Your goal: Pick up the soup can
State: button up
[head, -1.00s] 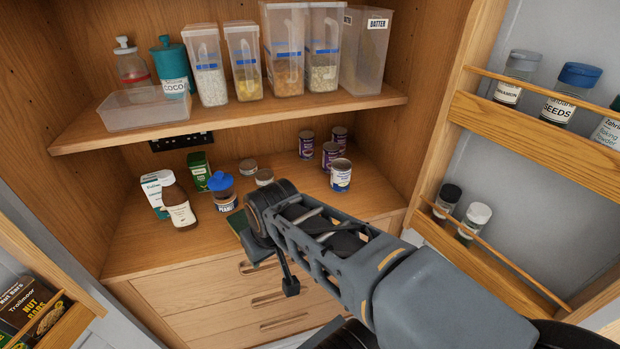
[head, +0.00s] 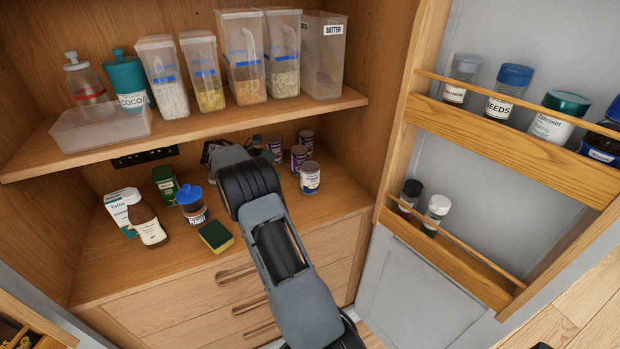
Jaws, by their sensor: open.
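A can with a white and blue label (head: 310,178) stands upright on the lower shelf, right of my arm. Behind it stand purple-labelled cans, one (head: 298,157) close behind, one at the back (head: 306,141) and one further left (head: 275,148). The labels are too small to read, so I cannot tell which is the soup can. My gripper (head: 236,150) is open over the back of the lower shelf, left of these cans. My wrist hides much of it and the shelf behind. No can is visibly held.
A brown bottle (head: 147,223), a blue-lidded jar (head: 192,205) and a green-yellow sponge (head: 215,236) stand or lie left of my arm. The upper shelf (head: 230,119) overhangs my gripper. The open door rack (head: 530,130) is at right.

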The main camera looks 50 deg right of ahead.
aim_at(303, 167)
jog(key=shift+n+g+h, duration=0.3)
jog(key=shift+n, duration=0.2)
jog(key=x, duration=0.2)
jog(key=r+p+x, duration=0.1)
jog(key=x, duration=0.4)
jog(key=shift+s+d+r, duration=0.2)
jog(key=shift+s+d, duration=0.1)
jog(key=shift+d, duration=0.4)
jog(key=shift+p+x, duration=1.2)
jog(key=shift+x, duration=1.25)
jog(key=shift+s+d+f, duration=0.15)
jog(key=shift+s+f, duration=0.15)
jog(key=shift+s, duration=0.05)
jog(key=shift+c, duration=0.3)
jog(key=c, duration=1)
jog(key=shift+c, duration=0.6)
